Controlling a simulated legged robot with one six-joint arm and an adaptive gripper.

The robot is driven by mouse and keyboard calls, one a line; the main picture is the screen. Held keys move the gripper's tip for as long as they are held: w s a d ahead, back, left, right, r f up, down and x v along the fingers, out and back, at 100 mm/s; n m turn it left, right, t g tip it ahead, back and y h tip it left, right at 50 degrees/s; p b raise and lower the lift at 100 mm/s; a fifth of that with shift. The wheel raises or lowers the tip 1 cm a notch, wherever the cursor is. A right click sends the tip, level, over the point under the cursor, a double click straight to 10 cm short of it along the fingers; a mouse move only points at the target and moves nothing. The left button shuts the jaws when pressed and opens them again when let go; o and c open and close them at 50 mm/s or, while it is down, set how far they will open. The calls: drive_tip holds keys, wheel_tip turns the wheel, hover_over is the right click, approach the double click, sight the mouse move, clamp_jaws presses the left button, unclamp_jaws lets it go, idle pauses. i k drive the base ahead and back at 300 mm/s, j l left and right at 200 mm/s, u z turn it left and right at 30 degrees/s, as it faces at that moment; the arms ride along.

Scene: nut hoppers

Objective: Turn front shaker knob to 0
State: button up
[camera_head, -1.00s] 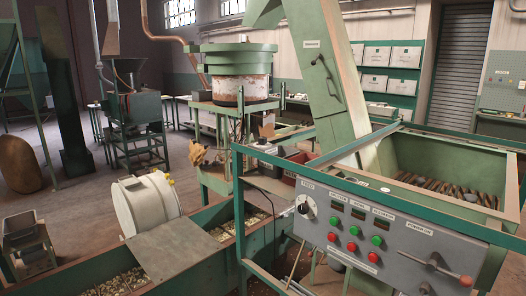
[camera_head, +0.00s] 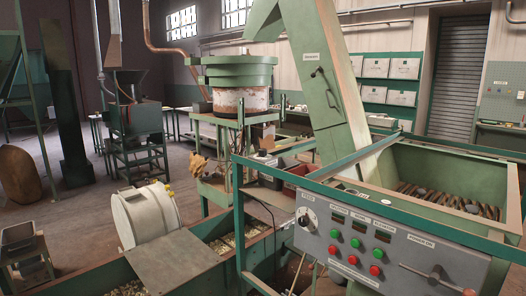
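A grey control panel (camera_head: 400,253) faces me at the lower right, on a green frame. At its left end is a round knob (camera_head: 308,219) with a pale dial and dark centre. The small label above it is hard to read, so I cannot tell whether it is the front shaker knob. The knob's exact setting is too small to read. A small dark box (camera_head: 262,159) stands on the ledge behind, its face unclear. My gripper is not in view.
Green buttons (camera_head: 355,243) and red buttons (camera_head: 351,260) sit right of the knob, then a lever (camera_head: 436,279). A hopper (camera_head: 450,165) stands behind the panel. A trough with a white drum (camera_head: 146,214) is at left. Bare floor (camera_head: 85,235) lies farther left.

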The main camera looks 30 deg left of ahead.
sight(262, 152)
drive_tip(key=i+j, duration=0.55)
drive_tip(key=j, duration=0.25)
drive_tip(key=i+j, duration=0.3)
drive_tip(key=j+u, duration=0.05)
drive_tip(key=j, duration=0.1)
